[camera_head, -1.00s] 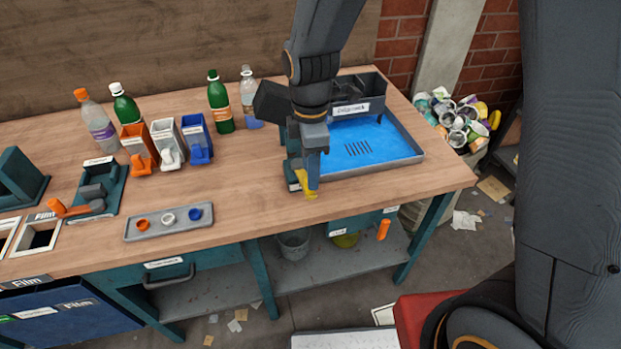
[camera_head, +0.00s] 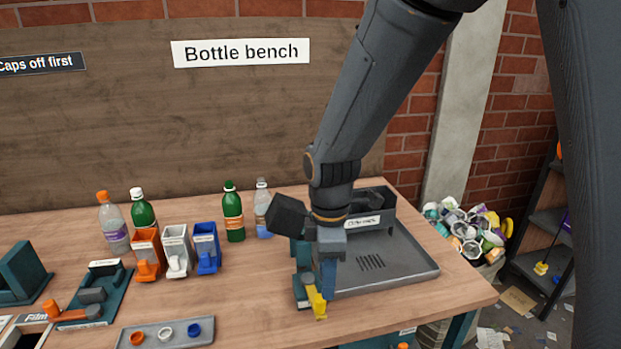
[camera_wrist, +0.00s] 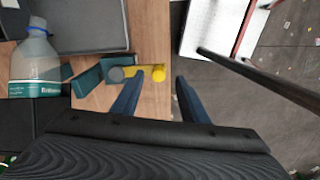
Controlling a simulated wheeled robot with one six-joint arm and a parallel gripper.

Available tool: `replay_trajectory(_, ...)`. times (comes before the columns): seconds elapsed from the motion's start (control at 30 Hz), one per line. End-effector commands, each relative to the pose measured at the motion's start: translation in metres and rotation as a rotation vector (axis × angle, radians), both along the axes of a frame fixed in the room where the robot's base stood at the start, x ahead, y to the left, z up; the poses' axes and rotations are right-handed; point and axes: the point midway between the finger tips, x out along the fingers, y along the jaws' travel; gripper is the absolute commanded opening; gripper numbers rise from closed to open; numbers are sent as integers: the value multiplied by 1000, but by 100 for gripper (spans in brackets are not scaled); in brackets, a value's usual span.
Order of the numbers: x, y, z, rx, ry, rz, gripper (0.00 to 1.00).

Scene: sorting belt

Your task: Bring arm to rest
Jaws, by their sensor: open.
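My gripper (camera_head: 327,284) is at the front right part of the bench, beside a small teal fixture (camera_head: 302,290) with a yellow lever (camera_head: 317,303). In the wrist view my gripper (camera_wrist: 158,84) has its two dark blue fingers spread, with nothing held between them. The yellow lever (camera_wrist: 157,74) and its grey round part lie just beyond the left fingertip. My arm reaches down from the top of the head view and hides part of the bench behind it.
The wooden bench (camera_head: 240,285) holds bottles (camera_head: 233,212), coloured bins (camera_head: 176,250), a cap tray (camera_head: 165,333) and a grey sink tray (camera_head: 405,266). A clear bottle (camera_wrist: 35,62) stands left in the wrist view. A crate of crushed containers (camera_head: 465,235) is beyond the bench's right end.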

Motion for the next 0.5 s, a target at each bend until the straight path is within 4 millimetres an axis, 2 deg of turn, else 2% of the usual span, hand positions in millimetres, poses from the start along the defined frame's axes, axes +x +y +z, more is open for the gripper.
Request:
replay_trajectory(0.17,-12,-51,0,20,-26,-434,40)
replay_trajectory(0.3,-28,-94,-2,46,-50,-862,40)
replay_trajectory(0.5,-53,-136,-6,86,-74,-1351,40)
